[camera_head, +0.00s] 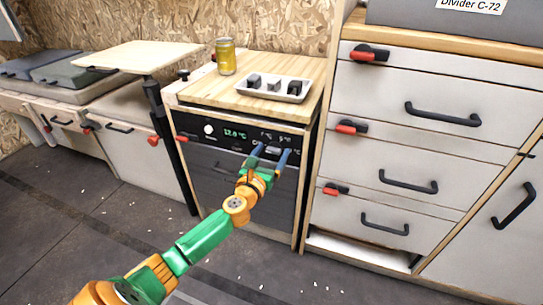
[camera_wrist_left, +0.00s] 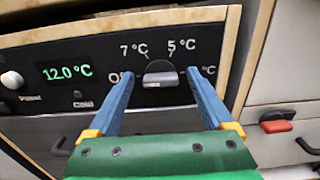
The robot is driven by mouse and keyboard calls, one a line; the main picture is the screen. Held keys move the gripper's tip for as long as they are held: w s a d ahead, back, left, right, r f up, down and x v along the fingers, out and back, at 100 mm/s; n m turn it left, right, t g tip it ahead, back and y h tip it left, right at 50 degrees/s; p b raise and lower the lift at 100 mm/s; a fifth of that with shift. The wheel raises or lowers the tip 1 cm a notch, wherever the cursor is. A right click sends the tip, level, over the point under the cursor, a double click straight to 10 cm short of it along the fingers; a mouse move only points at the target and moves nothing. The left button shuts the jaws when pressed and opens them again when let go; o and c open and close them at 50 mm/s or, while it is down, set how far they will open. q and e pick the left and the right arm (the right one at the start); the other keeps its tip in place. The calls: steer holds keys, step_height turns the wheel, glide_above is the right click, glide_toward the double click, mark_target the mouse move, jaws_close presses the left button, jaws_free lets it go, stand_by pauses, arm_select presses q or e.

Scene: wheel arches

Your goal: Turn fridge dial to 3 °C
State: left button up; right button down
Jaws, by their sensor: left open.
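The fridge (camera_head: 217,163) is a dark-fronted unit in a wooden cabinet, with a black control panel on top. Its dial (camera_wrist_left: 160,79) is a grey knob with a bar-shaped grip, and the bar lies roughly level in the left wrist view. Labels 7 °C and 5 °C show above the dial, with Off partly hidden at left and another °C label partly hidden at right. The green display (camera_wrist_left: 68,72) reads 12.0 °C. My left gripper (camera_head: 273,150) is open, with its blue fingers on either side of the dial; I cannot tell whether they touch it. My right gripper is not in view.
A white tray with dark blocks (camera_head: 273,89) and a yellow can (camera_head: 225,57) stand on the wooden counter (camera_head: 200,91). A pale table top (camera_head: 135,56) on a black post is at left. White drawers (camera_head: 400,165) with red latches stand at right.

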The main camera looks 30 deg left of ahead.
arm_select(q)
jaws_close()
stand_by(0.3)
